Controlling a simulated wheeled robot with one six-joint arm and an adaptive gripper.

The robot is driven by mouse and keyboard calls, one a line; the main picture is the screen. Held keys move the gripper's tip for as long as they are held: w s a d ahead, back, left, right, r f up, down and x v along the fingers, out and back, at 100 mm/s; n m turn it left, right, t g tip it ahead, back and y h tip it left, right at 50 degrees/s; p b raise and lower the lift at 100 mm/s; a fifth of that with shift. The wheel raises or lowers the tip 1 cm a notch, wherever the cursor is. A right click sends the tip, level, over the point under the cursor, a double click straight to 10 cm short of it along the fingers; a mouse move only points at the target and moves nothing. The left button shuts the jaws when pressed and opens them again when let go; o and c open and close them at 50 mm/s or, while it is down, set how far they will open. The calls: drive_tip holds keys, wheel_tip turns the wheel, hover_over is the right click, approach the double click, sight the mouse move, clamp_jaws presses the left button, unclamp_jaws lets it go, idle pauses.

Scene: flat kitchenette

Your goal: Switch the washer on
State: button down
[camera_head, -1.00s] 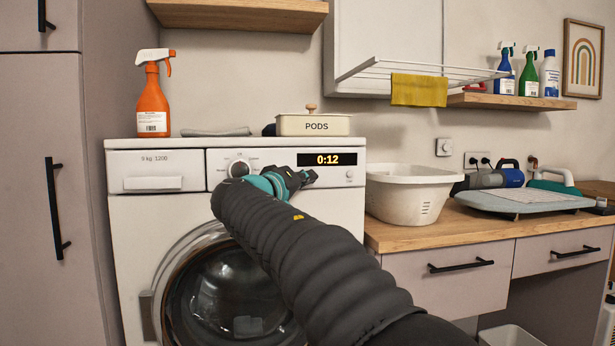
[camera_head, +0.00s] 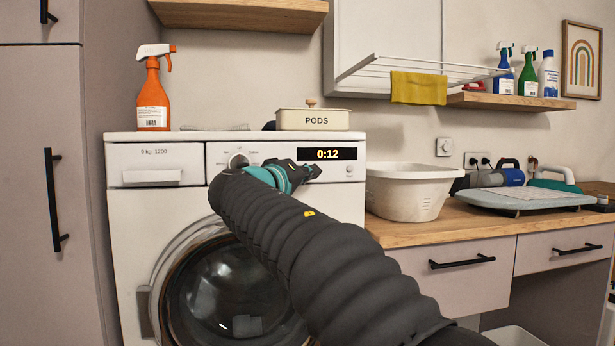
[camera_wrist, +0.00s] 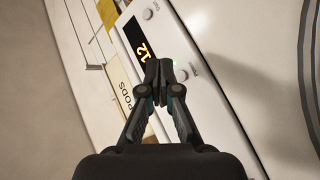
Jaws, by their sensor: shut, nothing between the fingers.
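The white washer (camera_head: 150,220) stands at the left. Its panel has a dial (camera_head: 238,161) and a lit display (camera_head: 327,154) reading 0:12. A small round button (camera_head: 349,170) sits below the display's right end. My gripper (camera_head: 316,170) is shut and empty in front of the panel, just under the display. In the wrist view, the shut fingertips (camera_wrist: 159,68) lie close beside a second round button (camera_wrist: 182,75); I cannot tell whether they touch the panel. My gripper and arm hide this button in the head view.
A PODS box (camera_head: 312,119) and an orange spray bottle (camera_head: 152,95) stand on the washer. A white basin (camera_head: 408,192) sits on the wooden counter (camera_head: 440,233) to the right. A tall cabinet (camera_head: 70,200) borders the washer's left side.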

drive_tip(key=s+b, duration=0.1)
drive_tip(key=s, duration=0.1)
drive_tip(key=s+d+b, duration=0.1)
drive_tip(key=s+b, duration=0.1)
drive_tip(key=shift+s+d, duration=0.1)
idle(1.3)
